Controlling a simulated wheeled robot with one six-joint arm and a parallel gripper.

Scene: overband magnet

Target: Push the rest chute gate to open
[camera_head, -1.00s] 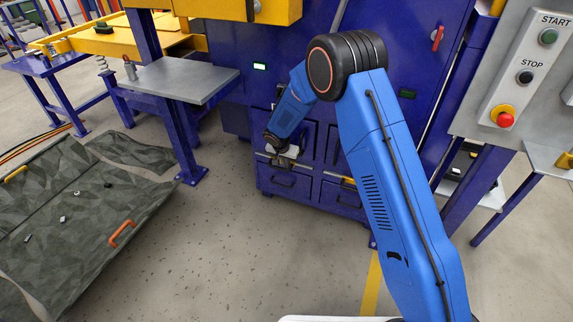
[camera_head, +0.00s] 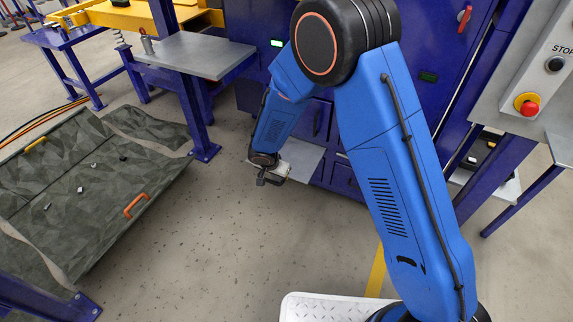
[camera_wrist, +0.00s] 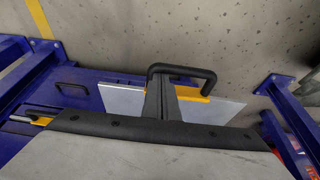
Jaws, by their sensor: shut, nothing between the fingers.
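The rest chute gate seems to be the flat grey plate (camera_head: 303,158) sticking out from the low front of the blue cabinet in the head view. In the wrist view the plate (camera_wrist: 226,109) has a yellow strip and a black U-shaped handle (camera_wrist: 190,71). My gripper (camera_head: 270,179) is at the plate's left outer end, low over the floor in the head view. In the wrist view its dark fingers (camera_wrist: 160,93) are shut and empty, beside the handle and overlapping the yellow strip. Whether they touch is unclear.
The blue cabinet (camera_head: 422,125) stands behind my arm. A grey side table (camera_head: 195,52) on blue legs is left of it. A camouflage mat (camera_head: 75,190) with small pieces lies at left. A red stop button (camera_head: 530,107) is at right. Floor before the cabinet is clear.

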